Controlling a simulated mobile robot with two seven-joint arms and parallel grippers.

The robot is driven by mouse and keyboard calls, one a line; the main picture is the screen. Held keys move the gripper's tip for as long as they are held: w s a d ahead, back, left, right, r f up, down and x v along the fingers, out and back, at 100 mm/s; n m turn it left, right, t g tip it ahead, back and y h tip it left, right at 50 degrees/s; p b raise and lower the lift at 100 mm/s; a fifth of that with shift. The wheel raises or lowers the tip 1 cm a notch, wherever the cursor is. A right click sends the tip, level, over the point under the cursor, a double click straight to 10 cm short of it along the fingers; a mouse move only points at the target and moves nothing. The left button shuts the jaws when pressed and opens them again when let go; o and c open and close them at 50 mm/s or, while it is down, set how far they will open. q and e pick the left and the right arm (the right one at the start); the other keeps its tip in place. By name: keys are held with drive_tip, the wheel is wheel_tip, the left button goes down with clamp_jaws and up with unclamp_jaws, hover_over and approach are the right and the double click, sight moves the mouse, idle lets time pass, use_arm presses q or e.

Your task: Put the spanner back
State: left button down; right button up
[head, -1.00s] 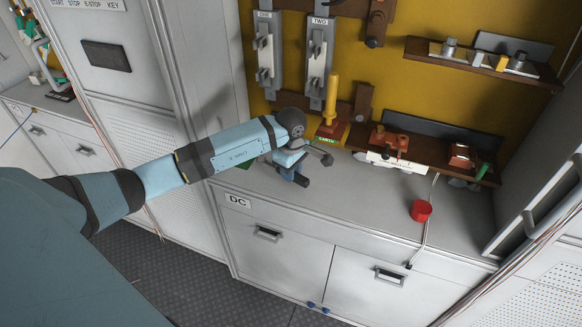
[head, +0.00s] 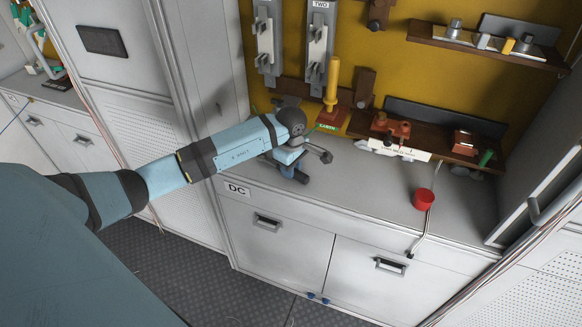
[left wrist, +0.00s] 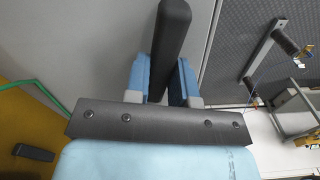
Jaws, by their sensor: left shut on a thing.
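My left gripper (head: 290,170) is low over the grey counter in the head view, left of the yellow-handled part. In the left wrist view, the blue fingers of the left gripper (left wrist: 166,82) are shut on a dark, straight bar (left wrist: 172,35), apparently the spanner's handle. The bar runs up from between the fingers, past their tips. The spanner's jaw end cannot be made out. In the head view, the wrist largely hides what is held, and I cannot tell whether it touches the counter. My right gripper is in neither view.
The counter (head: 375,200) has free room right of the gripper. A yellow-handled part (head: 332,80) stands behind it by the yellow wall. A wooden shelf (head: 440,150) holds small parts at the back right.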

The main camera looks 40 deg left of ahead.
use_arm(q)
drive_tip(key=shift+f+b, duration=0.3)
drive_tip(key=shift+f, duration=0.15)
drive_tip(key=c, duration=0.9)
unclamp_jaws()
drive_tip(key=shift+r+b, duration=0.55)
drive_tip(key=shift+r, duration=6.35)
